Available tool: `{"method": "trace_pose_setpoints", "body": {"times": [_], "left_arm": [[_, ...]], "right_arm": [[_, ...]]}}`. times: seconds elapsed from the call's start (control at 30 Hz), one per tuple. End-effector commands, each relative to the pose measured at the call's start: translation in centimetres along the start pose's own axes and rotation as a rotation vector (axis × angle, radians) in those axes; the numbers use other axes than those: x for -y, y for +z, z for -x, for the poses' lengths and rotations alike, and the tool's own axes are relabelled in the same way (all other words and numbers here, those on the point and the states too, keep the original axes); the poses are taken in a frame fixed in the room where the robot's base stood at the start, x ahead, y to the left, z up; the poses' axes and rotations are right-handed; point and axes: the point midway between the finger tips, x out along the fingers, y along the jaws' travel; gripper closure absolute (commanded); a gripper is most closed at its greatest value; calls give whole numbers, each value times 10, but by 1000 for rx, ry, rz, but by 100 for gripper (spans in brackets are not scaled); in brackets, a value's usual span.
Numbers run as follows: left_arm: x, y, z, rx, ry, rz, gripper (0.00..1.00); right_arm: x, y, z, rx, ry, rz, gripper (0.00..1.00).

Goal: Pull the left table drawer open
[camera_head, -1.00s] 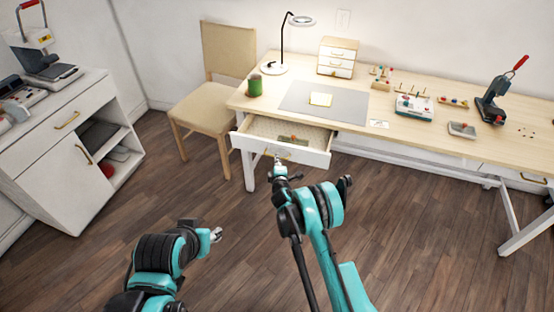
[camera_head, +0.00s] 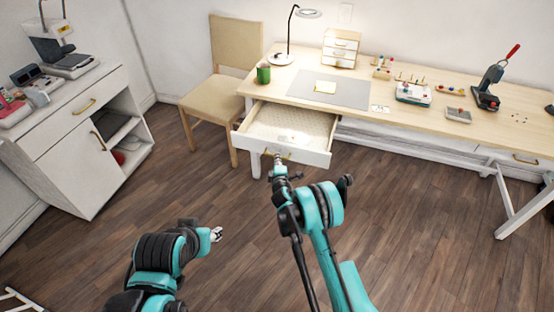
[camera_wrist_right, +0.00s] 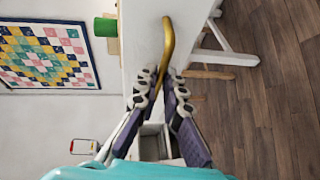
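The left table drawer (camera_head: 300,122) stands well out from the table (camera_head: 420,125), and its patterned inside shows. Its white front carries a gold handle (camera_wrist_right: 167,42). My right gripper (camera_head: 276,158) is at that handle in the head view. In the right wrist view its two fingers (camera_wrist_right: 161,75) are close together around the handle's lower part, which runs between the fingertips. My left gripper (camera_head: 217,235) hangs over the floor at the lower left, away from the drawer. It is too small to tell whether it is open.
A wooden chair (camera_head: 215,103) stands just left of the drawer. A white cabinet (camera_head: 70,155) is at the far left. The table top holds a green cup (camera_head: 263,74), a lamp (camera_head: 291,35), a grey mat (camera_head: 345,90) and tools. The floor (camera_head: 400,235) right of my arm is clear.

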Motion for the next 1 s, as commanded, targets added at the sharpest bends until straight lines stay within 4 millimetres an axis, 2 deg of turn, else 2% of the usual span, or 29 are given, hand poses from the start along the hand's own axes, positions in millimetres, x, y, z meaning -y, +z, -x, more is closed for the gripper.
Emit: {"method": "trace_pose_setpoints", "body": {"times": [0.03, 0.07, 0.43, 0.8, 1.0], "left_arm": [[0, 0, 0, 0, 0, 0, 60], [0, 0, 0, 0, 0, 0, 60], [0, 0, 0, 0, 0, 0, 60], [0, 0, 0, 0, 0, 0, 60], [0, 0, 0, 0, 0, 0, 60]], "right_arm": [[0, 0, 0, 0, 0, 0, 78], [0, 0, 0, 0, 0, 0, 72], [0, 0, 6, 0, 0, 0, 72], [1, 0, 64, 0, 0, 1, 72], [1, 0, 75, 0, -1, 0, 72]]}}
